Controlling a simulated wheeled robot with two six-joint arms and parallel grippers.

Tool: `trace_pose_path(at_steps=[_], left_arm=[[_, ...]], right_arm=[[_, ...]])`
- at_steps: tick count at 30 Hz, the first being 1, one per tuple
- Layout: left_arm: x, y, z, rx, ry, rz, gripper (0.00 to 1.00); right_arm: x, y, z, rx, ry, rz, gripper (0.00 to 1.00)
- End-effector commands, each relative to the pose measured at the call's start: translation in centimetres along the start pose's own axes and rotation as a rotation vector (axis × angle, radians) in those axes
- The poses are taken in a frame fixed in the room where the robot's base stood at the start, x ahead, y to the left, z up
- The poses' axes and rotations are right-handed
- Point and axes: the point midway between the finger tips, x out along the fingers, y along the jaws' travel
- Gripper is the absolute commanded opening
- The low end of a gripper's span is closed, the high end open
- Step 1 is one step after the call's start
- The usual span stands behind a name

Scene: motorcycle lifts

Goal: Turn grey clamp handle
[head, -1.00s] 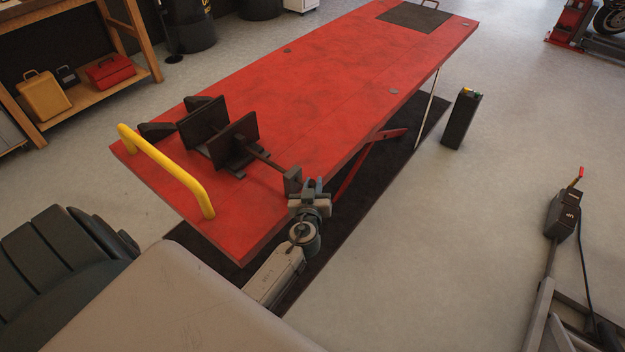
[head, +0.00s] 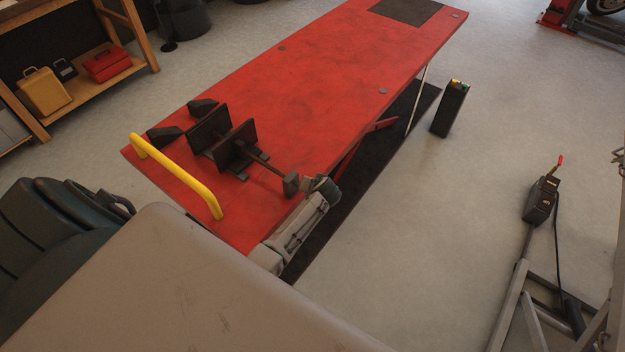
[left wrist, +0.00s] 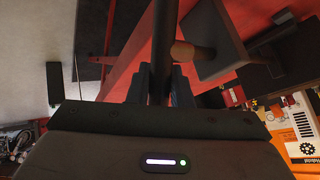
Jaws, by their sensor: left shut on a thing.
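The wheel clamp (head: 232,147) stands on the red lift table, with dark jaw plates. A rod runs from it to the dark grey clamp handle (head: 291,184) near the table's right edge. My left gripper (head: 312,184) is at this handle, its fingers mostly hidden in the head view. In the left wrist view my left gripper (left wrist: 162,84) is shut on the handle (left wrist: 162,45), a dark bar between its two fingers. The brownish rod end (left wrist: 190,52) and a jaw plate (left wrist: 212,40) show beyond it. My right gripper is not in view.
The red lift table (head: 320,70) carries a yellow hoop bar (head: 178,177) at its near end. A control post (head: 540,198) stands farther right. Open floor lies between.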

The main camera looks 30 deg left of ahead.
Motion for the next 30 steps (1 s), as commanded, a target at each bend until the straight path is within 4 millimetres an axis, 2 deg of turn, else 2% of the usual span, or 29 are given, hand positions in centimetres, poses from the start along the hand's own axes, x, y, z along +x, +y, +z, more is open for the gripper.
trace_pose_path(at_steps=[4, 11, 21, 30], left_arm=[[0.3, 0.3, -0.3, 0.073, -0.118, -0.026, 0.00], [1.1, 0.8, -0.1, 0.187, -0.300, -0.068, 0.00], [2.2, 1.4, 0.4, 0.348, -0.557, -0.127, 0.00], [2.6, 1.5, 0.7, 0.451, -0.719, -0.164, 0.00]], right_arm=[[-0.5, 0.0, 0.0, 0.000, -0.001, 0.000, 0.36], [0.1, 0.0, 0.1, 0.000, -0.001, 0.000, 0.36], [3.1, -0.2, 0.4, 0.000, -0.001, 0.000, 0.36], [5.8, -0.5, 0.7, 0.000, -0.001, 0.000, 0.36]])
